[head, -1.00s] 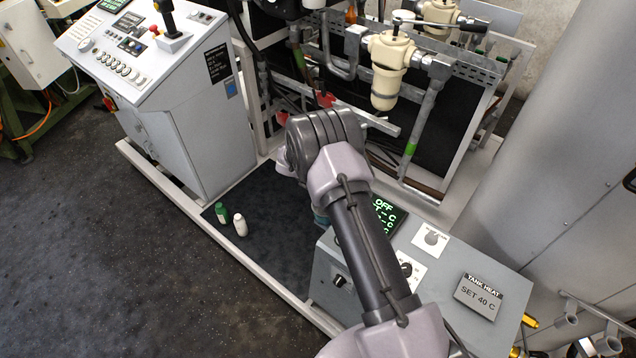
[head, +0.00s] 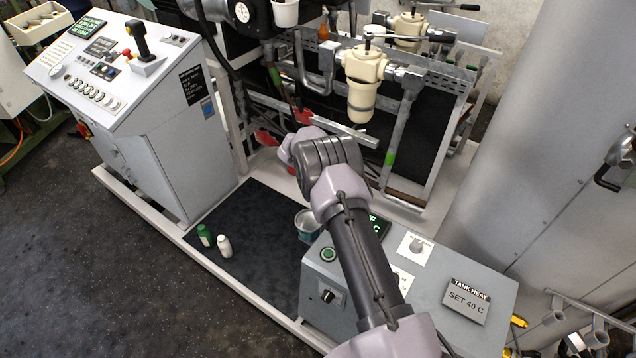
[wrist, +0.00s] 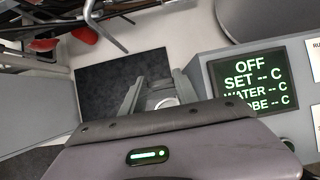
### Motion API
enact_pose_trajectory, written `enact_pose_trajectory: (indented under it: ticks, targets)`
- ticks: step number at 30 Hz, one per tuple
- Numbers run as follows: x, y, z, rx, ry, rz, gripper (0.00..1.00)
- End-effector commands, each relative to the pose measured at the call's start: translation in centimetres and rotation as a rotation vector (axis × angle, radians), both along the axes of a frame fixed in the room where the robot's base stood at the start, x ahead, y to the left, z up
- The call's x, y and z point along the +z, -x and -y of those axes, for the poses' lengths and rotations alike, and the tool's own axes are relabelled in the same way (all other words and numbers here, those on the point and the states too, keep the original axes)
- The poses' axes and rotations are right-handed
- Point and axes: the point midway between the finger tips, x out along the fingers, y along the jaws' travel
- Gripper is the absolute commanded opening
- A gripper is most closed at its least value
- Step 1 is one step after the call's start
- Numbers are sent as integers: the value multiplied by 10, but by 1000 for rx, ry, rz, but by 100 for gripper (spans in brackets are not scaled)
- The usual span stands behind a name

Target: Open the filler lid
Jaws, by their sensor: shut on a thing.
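I cannot make out a thing that is clearly the filler lid. A dark latch-like handle (head: 612,165) shows on the big grey tank (head: 535,110) at the right edge of the head view. My gripper (wrist: 158,94) points away from the wrist camera, its two grey fingers shut on a small grey cup-like vessel (wrist: 164,103) with a pale round inside.
A grey heater box with a TANK HEAT sign (head: 466,296) stands close right of my gripper. A green bottle (head: 205,235) and a white bottle (head: 224,246) stand on the black mat (head: 250,205). A control cabinet (head: 150,150) is left; a cream filter (head: 362,80) and pipes are behind.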

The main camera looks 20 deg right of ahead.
Motion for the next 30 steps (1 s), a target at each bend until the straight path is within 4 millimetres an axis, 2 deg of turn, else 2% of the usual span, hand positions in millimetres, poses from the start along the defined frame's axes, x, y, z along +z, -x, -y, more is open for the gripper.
enact_pose_trajectory:
  ticks: [16, 17, 19, 20, 30]
  targets:
    - [3, -4, 4, 2, 3, 6, 0]
    - [3, -4, 4, 2, 3, 6, 42]
    - [3, -3, 4, 1, 3, 5, 56]
    - [2, -3, 4, 1, 3, 5, 58]
    - [5, -2, 1, 0, 1, 4, 58]
